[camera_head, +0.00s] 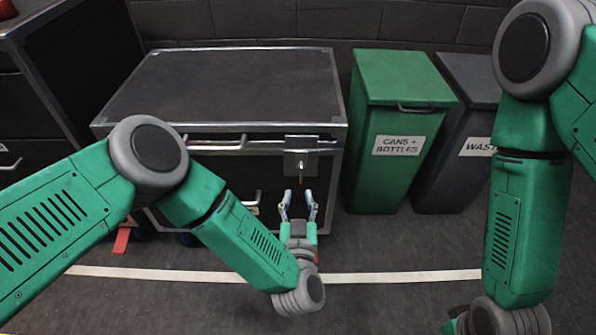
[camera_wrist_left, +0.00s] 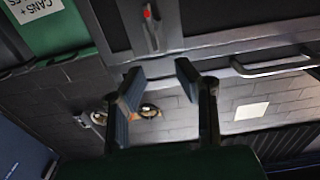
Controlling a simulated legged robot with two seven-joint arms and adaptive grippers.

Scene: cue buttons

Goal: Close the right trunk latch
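The trunk (camera_head: 235,85) is a dark chest with metal edges, standing ahead of me. Its right latch (camera_head: 301,163) is a grey metal plate with a small lever and a red tip, on the front near the right corner. In the left wrist view the latch (camera_wrist_left: 150,25) hangs at the top, beyond the fingers. My left gripper (camera_head: 298,197) is open and empty, just below and in front of the latch, apart from it. The gripper's spread fingers also show in the wrist view (camera_wrist_left: 158,70). My right arm comes down at the right; its fingers are out of frame.
A green cans and bottles bin (camera_head: 395,150) stands close to the trunk's right side, with a grey waste bin (camera_head: 460,150) beyond. A dark cabinet (camera_head: 45,95) is at the left. A white floor line (camera_head: 400,276) crosses open floor.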

